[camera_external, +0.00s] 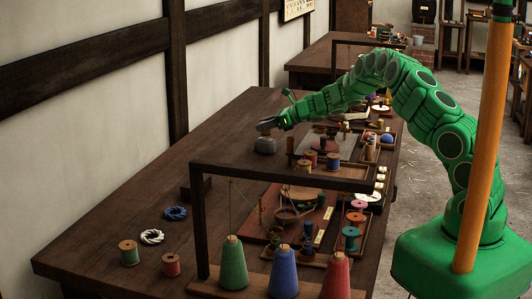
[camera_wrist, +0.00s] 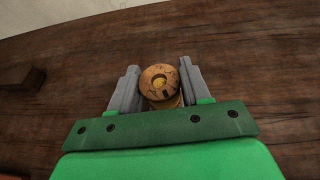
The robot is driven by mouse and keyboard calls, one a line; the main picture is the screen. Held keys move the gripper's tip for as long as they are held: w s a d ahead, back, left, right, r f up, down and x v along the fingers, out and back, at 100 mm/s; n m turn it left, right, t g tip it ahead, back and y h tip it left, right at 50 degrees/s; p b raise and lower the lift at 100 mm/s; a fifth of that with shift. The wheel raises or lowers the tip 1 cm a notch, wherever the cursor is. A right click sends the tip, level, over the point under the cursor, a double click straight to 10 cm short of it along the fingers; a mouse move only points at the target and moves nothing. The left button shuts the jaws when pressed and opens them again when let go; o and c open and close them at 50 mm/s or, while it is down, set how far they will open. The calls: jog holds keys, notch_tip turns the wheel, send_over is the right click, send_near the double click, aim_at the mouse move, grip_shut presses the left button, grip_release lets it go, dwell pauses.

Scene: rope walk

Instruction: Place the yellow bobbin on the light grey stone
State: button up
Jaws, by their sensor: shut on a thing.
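My gripper (camera_wrist: 160,85) is shut on the yellow bobbin (camera_wrist: 158,78). The bobbin's round wooden end faces the camera, with a little yellow thread showing below it. In the external view my gripper (camera_external: 267,126) reaches over the far left part of the long table. The bobbin cannot be made out there. No stone shows in the wrist view.
Large green, blue and red thread cones (camera_external: 283,272) stand in front. Trays with coloured spools lie to the right. The table's left part (camera_external: 225,150) is mostly clear. A dark wooden block (camera_wrist: 22,80) shows in the wrist view.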

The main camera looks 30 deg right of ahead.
jog(key=shift+f, duration=0.75)
jog(key=shift+f, duration=0.1)
jog(key=o, duration=1)
jog(key=shift+o, duration=0.2)
jog(key=shift+s+d+r, duration=0.35)
jog(key=shift+d+r, duration=0.05)
jog(key=shift+d, duration=0.05)
jog(key=v, duration=1)
jog(key=shift+s+d, duration=0.2)
jog(key=shift+d, duration=0.05)
